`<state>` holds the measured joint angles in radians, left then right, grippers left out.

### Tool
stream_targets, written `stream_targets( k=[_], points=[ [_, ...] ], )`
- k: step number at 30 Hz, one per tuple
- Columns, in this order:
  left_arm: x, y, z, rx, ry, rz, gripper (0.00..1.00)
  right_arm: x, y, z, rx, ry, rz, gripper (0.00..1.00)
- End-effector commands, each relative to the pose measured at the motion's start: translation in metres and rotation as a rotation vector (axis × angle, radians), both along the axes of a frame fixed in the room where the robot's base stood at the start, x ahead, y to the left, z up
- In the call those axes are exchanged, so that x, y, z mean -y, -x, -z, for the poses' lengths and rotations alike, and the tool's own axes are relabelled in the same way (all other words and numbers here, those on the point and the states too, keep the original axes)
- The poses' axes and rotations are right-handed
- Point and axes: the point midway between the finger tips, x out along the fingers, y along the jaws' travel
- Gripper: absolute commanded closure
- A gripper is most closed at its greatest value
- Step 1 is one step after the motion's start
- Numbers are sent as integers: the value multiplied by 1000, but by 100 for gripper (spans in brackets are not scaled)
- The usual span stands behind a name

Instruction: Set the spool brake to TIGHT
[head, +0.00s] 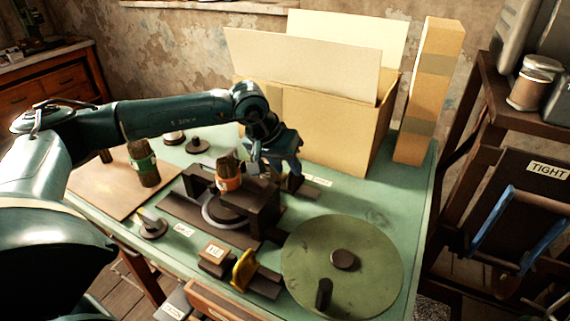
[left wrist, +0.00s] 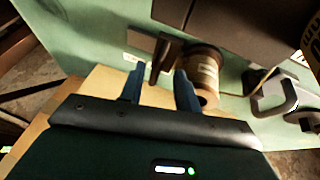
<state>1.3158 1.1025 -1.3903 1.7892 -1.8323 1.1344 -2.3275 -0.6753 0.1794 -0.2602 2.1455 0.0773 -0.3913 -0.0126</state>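My left gripper (head: 272,165) is over the table just behind the dark press block (head: 262,203), pointing down. In the left wrist view its two blue fingers (left wrist: 160,72) are apart. A small dark upright lever (left wrist: 162,52), which looks like the spool brake, shows in the gap between the fingertips; I cannot tell whether they touch it. A spool (left wrist: 205,72) wound with tan thread is beside the right finger. A white label (head: 318,181) lies on the table near there, too small to read. A TIGHT sign (head: 548,170) is on a dark panel at the right. My right gripper is not in view.
A cardboard box (head: 320,130) and a tall carton (head: 428,95) stand behind the gripper.

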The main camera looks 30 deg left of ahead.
Motion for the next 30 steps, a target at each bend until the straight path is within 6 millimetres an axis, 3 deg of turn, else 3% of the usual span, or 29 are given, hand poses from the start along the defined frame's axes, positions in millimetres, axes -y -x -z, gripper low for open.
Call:
stream_targets(
  k=[5, 18, 24, 30],
  points=[
    [-3, 7, -18, 5, 1, -1, 67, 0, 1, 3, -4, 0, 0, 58],
    [-18, 43, -101, 4, -1, -2, 67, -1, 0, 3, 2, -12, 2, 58],
    [-20, 50, -117, 3, -1, -2, 67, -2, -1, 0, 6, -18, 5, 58],
    [-21, 52, -119, 1, -1, -1, 67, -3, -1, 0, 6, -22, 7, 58]
  ],
)
